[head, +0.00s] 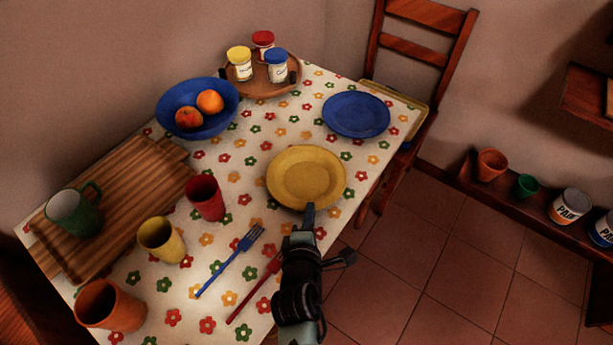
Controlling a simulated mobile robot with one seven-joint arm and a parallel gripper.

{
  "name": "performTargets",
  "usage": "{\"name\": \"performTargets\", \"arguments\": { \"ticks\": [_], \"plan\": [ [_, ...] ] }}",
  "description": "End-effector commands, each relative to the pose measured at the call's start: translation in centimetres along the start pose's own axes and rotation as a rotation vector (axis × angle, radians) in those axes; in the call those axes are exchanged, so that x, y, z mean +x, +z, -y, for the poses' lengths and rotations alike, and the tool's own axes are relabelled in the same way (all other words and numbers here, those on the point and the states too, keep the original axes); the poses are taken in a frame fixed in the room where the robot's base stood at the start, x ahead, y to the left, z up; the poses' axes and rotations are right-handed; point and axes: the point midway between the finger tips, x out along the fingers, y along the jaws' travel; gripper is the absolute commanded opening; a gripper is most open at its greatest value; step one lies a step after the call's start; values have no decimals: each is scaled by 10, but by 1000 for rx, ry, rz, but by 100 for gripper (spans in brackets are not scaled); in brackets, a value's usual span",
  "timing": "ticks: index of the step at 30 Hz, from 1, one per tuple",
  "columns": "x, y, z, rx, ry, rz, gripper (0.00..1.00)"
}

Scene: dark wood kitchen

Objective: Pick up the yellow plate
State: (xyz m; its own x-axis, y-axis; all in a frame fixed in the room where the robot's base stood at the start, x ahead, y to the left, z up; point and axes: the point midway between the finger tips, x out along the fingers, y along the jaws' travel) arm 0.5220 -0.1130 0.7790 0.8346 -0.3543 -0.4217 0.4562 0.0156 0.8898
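The yellow plate (304,172) lies flat on the flower-patterned tablecloth near the table's right edge. My gripper (308,212) is at the plate's near rim in the head view, pointing away from me toward it. A fingertip overlaps the rim in the picture; I cannot tell whether it touches the plate or hovers above it. The fingers are seen from behind and edge-on, so the gap between them is hidden.
A blue plate (356,115) lies behind the yellow one. A red cup (205,198), a blue fork (232,258) and a red utensil (252,292) are left of my gripper. A blue fruit bowl (205,128) stands farther back. A chair (422,45) stands behind the table.

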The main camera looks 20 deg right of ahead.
Motion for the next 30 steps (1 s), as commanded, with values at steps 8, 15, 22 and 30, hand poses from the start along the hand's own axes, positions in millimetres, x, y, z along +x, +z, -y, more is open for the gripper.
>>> {"name": "performTargets", "arguments": {
  "ticks": [8,15,22,30],
  "plan": [
    [0,0,-2,0,2,0,0],
    [-15,5,-32,1,5,-1,0],
    [-34,13,-72,1,5,-1,0],
    [-42,18,-90,1,1,0,0]
  ]
}}
